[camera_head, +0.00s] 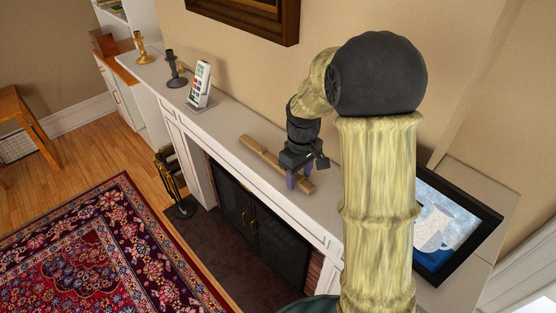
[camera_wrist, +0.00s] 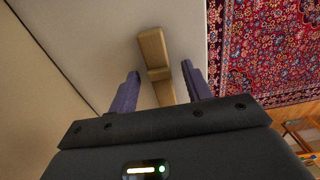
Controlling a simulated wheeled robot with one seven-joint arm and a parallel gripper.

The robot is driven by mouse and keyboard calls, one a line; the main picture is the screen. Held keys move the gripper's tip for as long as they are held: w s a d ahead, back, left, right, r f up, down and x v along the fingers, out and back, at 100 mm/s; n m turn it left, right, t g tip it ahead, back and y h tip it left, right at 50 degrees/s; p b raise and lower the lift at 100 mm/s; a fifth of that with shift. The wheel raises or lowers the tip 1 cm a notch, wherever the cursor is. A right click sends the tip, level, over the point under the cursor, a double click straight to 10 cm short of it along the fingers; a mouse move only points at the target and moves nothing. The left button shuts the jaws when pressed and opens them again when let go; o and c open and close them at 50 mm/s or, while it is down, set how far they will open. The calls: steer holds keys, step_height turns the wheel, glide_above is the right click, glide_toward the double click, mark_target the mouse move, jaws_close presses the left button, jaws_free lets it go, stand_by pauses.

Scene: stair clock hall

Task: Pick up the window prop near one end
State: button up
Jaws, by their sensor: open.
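The window prop is a long light-brown wooden bar (camera_head: 262,152) lying flat on the white mantel shelf in the head view. A notch or step shows partway along it. It also shows in the wrist view (camera_wrist: 153,50), running between my fingers. My gripper (camera_head: 298,178) is open at the prop's near right end, with one purple finger on each side of it. In the wrist view the two fingertips (camera_wrist: 162,70) are apart, with the prop between them and space on both sides. The part of the prop closest to the palm is hidden by the gripper body.
The mantel shelf (camera_head: 231,131) also holds a phone on a stand (camera_head: 200,85), a dark candlestick (camera_head: 175,70) and a brass candlestick (camera_head: 141,48). A framed picture (camera_head: 440,228) lies at the right end. The wall rises close behind. A patterned rug (camera_head: 95,250) is on the floor.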

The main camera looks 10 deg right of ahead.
jaws_close()
stand_by(0.3)
step_height(320, 180, up, 10)
steer(key=b, duration=0.2)
stand_by(0.4)
stand_by(0.3)
